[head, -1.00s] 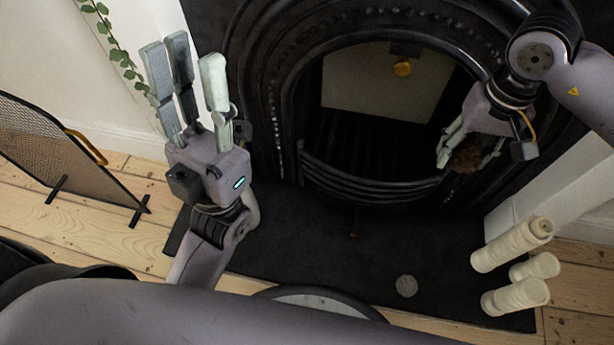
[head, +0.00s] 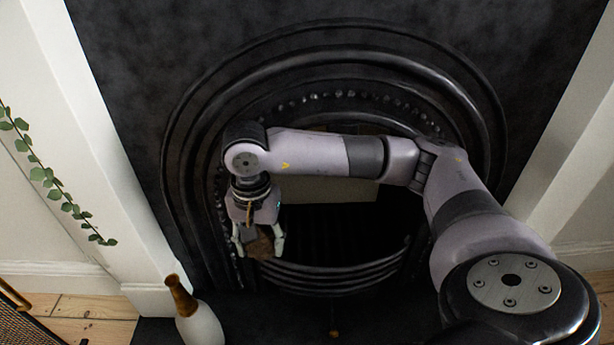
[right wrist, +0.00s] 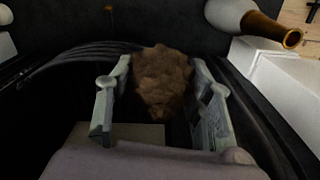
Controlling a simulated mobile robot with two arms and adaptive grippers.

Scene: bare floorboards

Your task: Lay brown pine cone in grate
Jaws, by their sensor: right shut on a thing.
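The brown pine cone (right wrist: 163,80) is between the fingers of my right gripper (right wrist: 163,85) in the right wrist view. In the head view the right gripper (head: 259,242) points down at the left part of the fireplace opening, shut on the pine cone (head: 262,246). The grate (head: 335,278) is a black curved set of bars across the bottom of the opening. The gripper is at the left end of its front bars; I cannot tell whether the cone touches them. My left gripper is not in view.
A white vase with a brown neck (head: 199,322) stands on the dark hearth at lower left and also shows in the right wrist view (right wrist: 232,14). A mesh fire screen (head: 22,325) is at the far left. Ivy (head: 45,175) hangs on the left wall.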

